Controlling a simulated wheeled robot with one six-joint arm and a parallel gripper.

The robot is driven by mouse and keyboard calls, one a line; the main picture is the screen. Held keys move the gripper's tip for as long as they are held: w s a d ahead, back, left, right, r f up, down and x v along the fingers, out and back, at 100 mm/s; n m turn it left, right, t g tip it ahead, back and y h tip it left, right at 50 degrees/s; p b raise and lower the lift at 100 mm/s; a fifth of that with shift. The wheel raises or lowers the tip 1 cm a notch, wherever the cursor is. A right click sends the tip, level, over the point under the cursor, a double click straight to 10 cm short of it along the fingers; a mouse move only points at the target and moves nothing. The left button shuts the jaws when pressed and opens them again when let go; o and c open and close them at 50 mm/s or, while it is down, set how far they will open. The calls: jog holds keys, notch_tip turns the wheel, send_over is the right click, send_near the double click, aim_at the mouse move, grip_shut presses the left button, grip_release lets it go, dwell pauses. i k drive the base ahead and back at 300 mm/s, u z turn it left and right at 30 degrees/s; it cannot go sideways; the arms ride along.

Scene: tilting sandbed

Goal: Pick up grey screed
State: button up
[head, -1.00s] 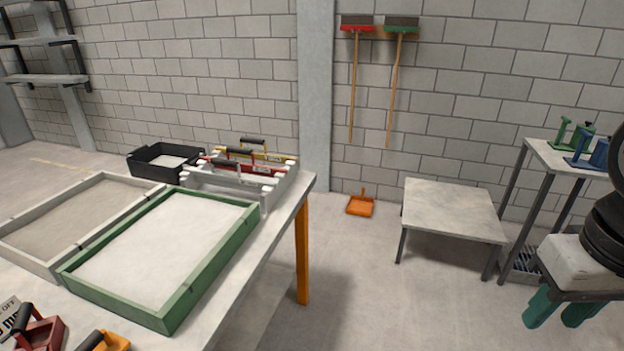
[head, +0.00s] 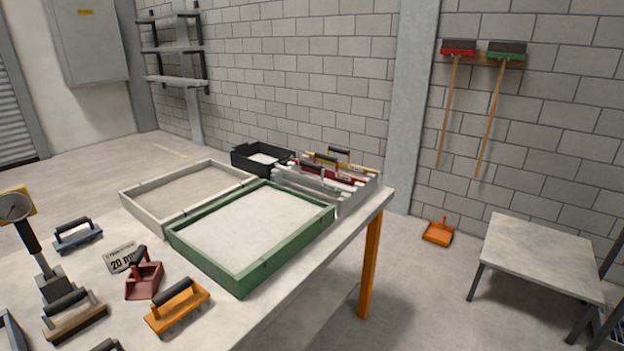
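A grey screed (head: 312,181) with a black handle appears to be the front one in a pale rack (head: 353,202) at the far right of the table. Behind it in the rack stand a red screed (head: 345,177) and a yellow screed (head: 357,168), also with black handles. The grey screed is close in colour to the rack, so its edges are hard to tell. My gripper is not in view.
A green-framed sand bed (head: 243,278) and a grey-framed bed (head: 130,205) lie before the rack. A black tray (head: 240,164) is behind.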

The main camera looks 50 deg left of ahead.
aim_at(321, 185)
jog(key=u, duration=0.2)
jog(key=i, duration=1.75)
jog(key=u, duration=0.75)
jog(key=i, duration=1.1)
jog(key=u, duration=1.8)
jog(key=i, duration=0.75)
jog(key=u, duration=0.75)
